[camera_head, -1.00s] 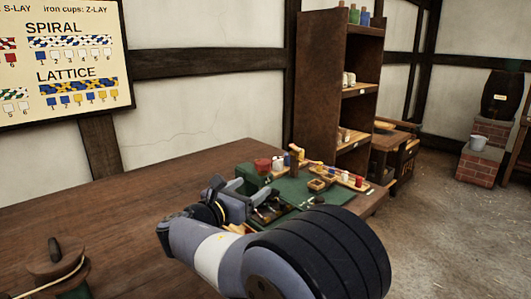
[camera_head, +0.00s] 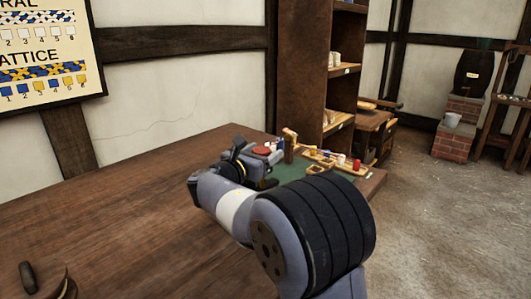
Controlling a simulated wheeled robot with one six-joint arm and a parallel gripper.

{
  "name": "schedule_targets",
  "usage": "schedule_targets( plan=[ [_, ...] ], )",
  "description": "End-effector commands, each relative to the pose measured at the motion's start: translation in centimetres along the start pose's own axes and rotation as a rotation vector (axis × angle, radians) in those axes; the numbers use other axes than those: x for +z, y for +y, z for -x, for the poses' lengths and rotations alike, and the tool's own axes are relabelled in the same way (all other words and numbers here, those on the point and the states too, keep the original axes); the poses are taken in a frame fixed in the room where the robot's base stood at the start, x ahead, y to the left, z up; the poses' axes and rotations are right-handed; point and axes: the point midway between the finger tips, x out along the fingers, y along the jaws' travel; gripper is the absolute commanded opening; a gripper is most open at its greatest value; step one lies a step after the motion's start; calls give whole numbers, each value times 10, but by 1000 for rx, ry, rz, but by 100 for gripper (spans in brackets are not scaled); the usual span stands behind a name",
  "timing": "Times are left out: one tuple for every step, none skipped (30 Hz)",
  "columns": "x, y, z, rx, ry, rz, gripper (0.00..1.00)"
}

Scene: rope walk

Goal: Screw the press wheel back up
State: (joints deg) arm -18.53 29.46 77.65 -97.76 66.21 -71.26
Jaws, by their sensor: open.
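My gripper (camera_head: 262,160) is at the near left end of the green mat (camera_head: 302,182) on the table, largely hidden behind my own arm. Its jaws are open, and I see nothing held. A round red thing (camera_head: 262,150) shows right at the gripper; whether they touch, I cannot tell. A small upright wooden post (camera_head: 289,143) stands just right of the gripper. I cannot make out a press wheel for certain; the gripper and arm cover part of that area.
The brown table (camera_head: 130,215) is bare at left. A wooden spool-like thing (camera_head: 45,284) stands at its near left corner. Small trays (camera_head: 335,160) with coloured pieces lie at the mat's far edge. A tall shelf (camera_head: 300,75) stands behind.

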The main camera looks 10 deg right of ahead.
Motion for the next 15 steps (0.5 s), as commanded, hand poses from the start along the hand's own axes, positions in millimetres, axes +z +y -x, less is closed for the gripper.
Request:
schedule_targets(
  plan=[
    [0, -1, -6, -2, 0, -1, 67],
    [0, -1, -9, -3, 0, -1, 67],
    [0, 0, -12, -2, 0, 0, 67],
    [0, 0, -14, -1, 0, 0, 67],
    [0, 0, -15, 0, 0, 0, 67],
    [0, 0, -16, 0, 0, 0, 67],
    [0, 0, -17, 0, 0, 0, 67],
    [0, 0, -17, 0, 0, 0, 67],
    [0, 0, -17, 0, 0, 0, 67],
    [0, 0, -17, 1, 0, 0, 67],
    [0, 0, -17, 1, 0, 0, 67],
    [0, 0, -17, 1, 0, 0, 67],
    [0, 0, -17, 0, 0, 0, 67],
    [0, 0, -17, 0, 0, 0, 67],
    [0, 0, -17, 0, 0, 0, 64]
  ],
)
